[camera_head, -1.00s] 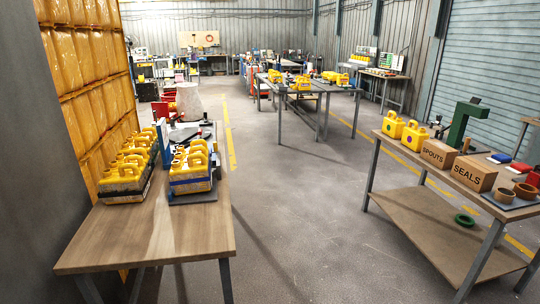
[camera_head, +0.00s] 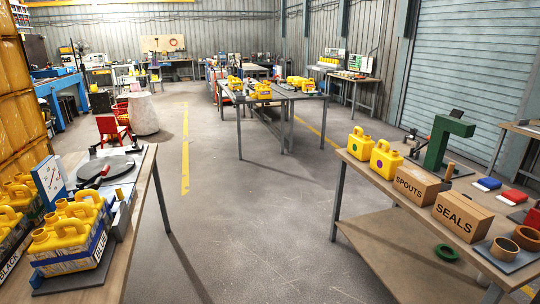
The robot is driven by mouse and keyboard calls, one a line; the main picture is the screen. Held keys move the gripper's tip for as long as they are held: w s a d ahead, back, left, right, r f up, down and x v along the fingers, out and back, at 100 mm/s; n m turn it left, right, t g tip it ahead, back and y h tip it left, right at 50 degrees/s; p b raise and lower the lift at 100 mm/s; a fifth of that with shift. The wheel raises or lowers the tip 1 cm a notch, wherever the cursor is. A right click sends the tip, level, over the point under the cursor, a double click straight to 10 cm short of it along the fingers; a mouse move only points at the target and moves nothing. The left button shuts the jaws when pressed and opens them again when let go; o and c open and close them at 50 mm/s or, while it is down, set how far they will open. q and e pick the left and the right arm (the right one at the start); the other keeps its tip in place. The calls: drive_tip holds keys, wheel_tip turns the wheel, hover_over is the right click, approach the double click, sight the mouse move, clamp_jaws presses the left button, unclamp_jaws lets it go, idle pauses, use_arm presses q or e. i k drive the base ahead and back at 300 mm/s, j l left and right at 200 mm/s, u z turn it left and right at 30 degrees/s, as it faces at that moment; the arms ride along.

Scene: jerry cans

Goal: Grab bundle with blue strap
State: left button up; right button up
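A bundle of yellow jerry cans with a blue strap (camera_head: 72,240) stands on a dark tray on the wooden table (camera_head: 140,190) at the lower left. Its strap carries partly readable lettering that seems to say "BLUE". Another bundle of yellow jerry cans with a black strap marked "BLACK" (camera_head: 12,222) stands to its left, cut off by the picture edge. Neither of my grippers is in view.
A blue-and-white box (camera_head: 50,182) and a dark round device (camera_head: 103,171) sit behind the bundles. A right-hand table holds two yellow cans (camera_head: 385,160), cartons marked SPOUTS (camera_head: 416,184) and SEALS (camera_head: 462,215), and a green stand (camera_head: 443,143). Open floor (camera_head: 240,220) lies between the tables.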

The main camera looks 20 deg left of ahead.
sight(73, 238)
drive_tip(key=i+u, duration=0.65)
drive_tip(key=u, duration=0.25)
drive_tip(key=i+l+u, duration=0.3)
drive_tip(key=u, duration=0.15)
drive_tip(key=i+l+u, duration=0.15)
drive_tip(key=u, duration=0.25)
drive_tip(key=i+l+u, duration=0.2)
drive_tip(key=u, duration=0.2)
drive_tip(key=i+l+u, duration=0.4)
drive_tip(key=k+j, duration=0.1)
